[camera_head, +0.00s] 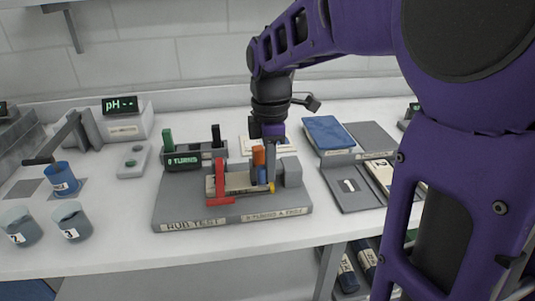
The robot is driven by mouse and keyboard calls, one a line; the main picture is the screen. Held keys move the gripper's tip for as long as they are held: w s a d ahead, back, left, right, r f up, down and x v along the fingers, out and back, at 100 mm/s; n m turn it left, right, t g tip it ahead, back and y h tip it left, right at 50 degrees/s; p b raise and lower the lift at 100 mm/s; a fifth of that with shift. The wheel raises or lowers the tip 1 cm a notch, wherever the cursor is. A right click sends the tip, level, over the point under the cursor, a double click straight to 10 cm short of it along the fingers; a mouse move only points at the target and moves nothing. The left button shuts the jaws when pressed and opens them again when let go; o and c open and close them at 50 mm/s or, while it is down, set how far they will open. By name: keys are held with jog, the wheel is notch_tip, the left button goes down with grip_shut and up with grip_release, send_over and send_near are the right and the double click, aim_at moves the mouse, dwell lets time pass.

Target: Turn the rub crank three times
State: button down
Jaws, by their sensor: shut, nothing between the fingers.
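The rub test rig (180,211) is a grey base on the bench, labelled "RUB TEST". A red crank (220,182) with an upright bar and a low red arm stands at its left front. A pale block (238,181) lies to the right of the crank. An orange and blue upright piece (259,157) stands at the block's right end. My gripper (271,181) points down beside this piece, right of the red crank and apart from its upright. It is shut and empty; whether its tips touch the rig cannot be told. The counter display (184,161) reads "0 TURNS".
A pH meter (124,125) and a blue cup (62,179) are at the left. Two numbered grey cups (71,221) stand at the front left. A grey tray (351,190) and a blue pad (327,132) lie right. My arm covers the right side.

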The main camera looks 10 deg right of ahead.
jog(key=shift+s+a, duration=0.15)
jog(key=shift+a, duration=0.85)
jog(key=shift+w+a+p, duration=0.15)
jog(key=shift+a+p, duration=0.05)
jog(key=shift+a, duration=0.4)
jog(key=shift+w+a+p, duration=0.15)
jog(key=shift+a+p, duration=0.05)
jog(key=shift+a, duration=0.35)
jog(key=shift+w+a+p, duration=0.2)
jog(key=shift+w+a, duration=0.15)
jog(key=shift+a, duration=0.2)
jog(key=shift+w+a+p, duration=0.2)
jog(key=shift+w+a, duration=0.1)
jog(key=shift+a, duration=0.2)
